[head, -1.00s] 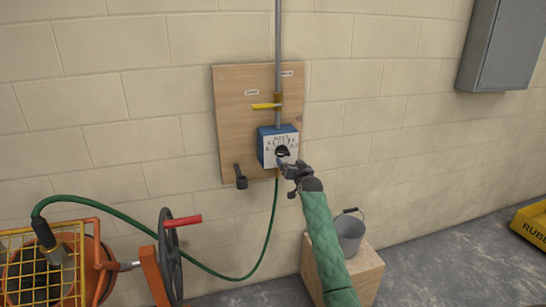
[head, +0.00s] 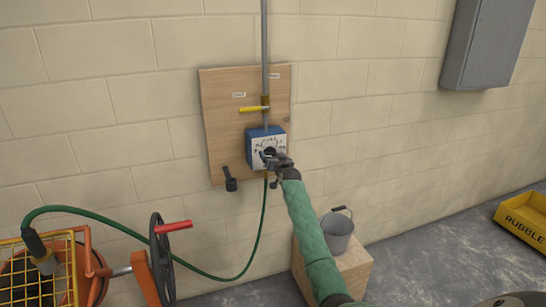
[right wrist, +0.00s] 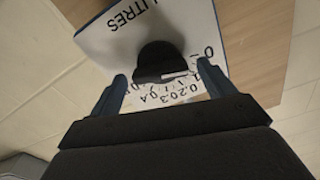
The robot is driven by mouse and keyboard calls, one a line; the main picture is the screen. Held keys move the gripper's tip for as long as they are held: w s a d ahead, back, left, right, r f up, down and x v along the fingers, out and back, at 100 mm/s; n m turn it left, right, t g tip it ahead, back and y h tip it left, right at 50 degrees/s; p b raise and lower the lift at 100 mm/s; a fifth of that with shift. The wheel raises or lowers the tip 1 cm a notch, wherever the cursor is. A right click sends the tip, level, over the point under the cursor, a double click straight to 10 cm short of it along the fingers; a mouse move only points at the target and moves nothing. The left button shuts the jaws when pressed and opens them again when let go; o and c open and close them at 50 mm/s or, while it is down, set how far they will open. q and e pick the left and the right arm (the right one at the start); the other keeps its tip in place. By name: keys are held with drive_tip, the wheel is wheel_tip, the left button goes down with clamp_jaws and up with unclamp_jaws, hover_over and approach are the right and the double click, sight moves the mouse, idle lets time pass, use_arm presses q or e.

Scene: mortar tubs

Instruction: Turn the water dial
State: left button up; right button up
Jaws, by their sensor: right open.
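The water dial is a black knob (head: 270,151) on the white face of a blue box (head: 253,148), mounted on a wooden board on the wall. In the right wrist view the dial (right wrist: 158,59) shows close up, on a white face marked LITRES with a number scale. My right gripper (head: 270,159) is at the front of the box. In the right wrist view its open fingers (right wrist: 162,72) stand on either side of the dial, with gaps visible; how deep they reach around it is unclear. My left gripper is not in view.
A grey pipe (head: 264,45) with a yellow lever (head: 252,109) runs down to the box. A black holder (head: 230,180) sits low on the board (head: 222,120). A green hose (head: 263,225) hangs below.

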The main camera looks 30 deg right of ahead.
drive_tip(key=c, duration=1)
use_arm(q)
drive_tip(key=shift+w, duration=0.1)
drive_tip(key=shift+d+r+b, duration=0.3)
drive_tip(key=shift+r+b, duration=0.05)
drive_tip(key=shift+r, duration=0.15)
use_arm(e)
drive_tip(key=m, duration=1.1)
drive_tip(key=shift+d+f+m, duration=0.15)
drive_tip(key=shift+f+m, duration=0.05)
drive_tip(key=shift+m, duration=0.1)
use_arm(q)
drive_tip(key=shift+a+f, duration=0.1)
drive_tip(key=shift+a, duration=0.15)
